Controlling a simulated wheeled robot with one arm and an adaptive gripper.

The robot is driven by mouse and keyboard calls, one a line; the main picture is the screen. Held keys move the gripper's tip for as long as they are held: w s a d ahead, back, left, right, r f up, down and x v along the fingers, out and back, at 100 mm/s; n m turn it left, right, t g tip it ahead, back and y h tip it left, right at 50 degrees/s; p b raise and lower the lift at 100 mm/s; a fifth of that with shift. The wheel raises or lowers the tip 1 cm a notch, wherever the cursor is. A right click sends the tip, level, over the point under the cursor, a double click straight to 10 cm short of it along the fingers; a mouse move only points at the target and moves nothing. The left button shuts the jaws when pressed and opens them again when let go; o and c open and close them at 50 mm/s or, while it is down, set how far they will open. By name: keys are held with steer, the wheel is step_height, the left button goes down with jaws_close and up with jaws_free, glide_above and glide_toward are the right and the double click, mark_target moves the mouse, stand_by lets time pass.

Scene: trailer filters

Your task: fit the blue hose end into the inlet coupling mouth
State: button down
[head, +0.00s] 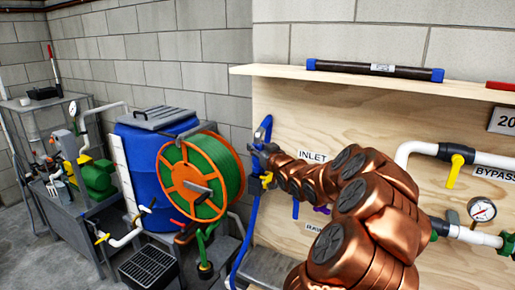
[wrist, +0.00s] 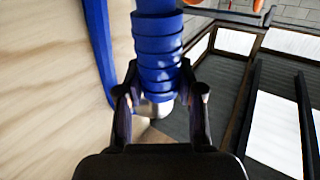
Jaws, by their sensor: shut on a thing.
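My gripper (head: 264,152) is in front of the plywood board, left of the INLET label (head: 312,156). In the wrist view my gripper (wrist: 161,95) is shut on the ribbed blue hose end (wrist: 157,50), with one finger on each side. A pale, metallic-looking round part (wrist: 156,109) shows at the lower end of the ribs, between the fingers. The blue hose (head: 247,215) hangs beside the gripper in the head view and runs down to the floor area. I cannot make out the inlet coupling mouth; my arm covers much of the board near the label.
A green hose reel with an orange rim (head: 185,184) stands left of my gripper, before a blue tank (head: 140,160). A shelf (head: 390,83) with a dark tube (head: 374,70) runs above my arm. A white pipe with a yellow-handled valve (head: 455,165) is at the right.

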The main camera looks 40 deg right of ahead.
steer(key=c, duration=0.7)
jaws_free()
steer(key=shift+f, duration=0.1)
steer(key=shift+o, duration=0.2)
steer(key=shift+s, duration=0.15)
steer(key=v, duration=1.1)
steer(key=shift+s+a, duration=0.2)
steer(key=shift+s, duration=0.15)
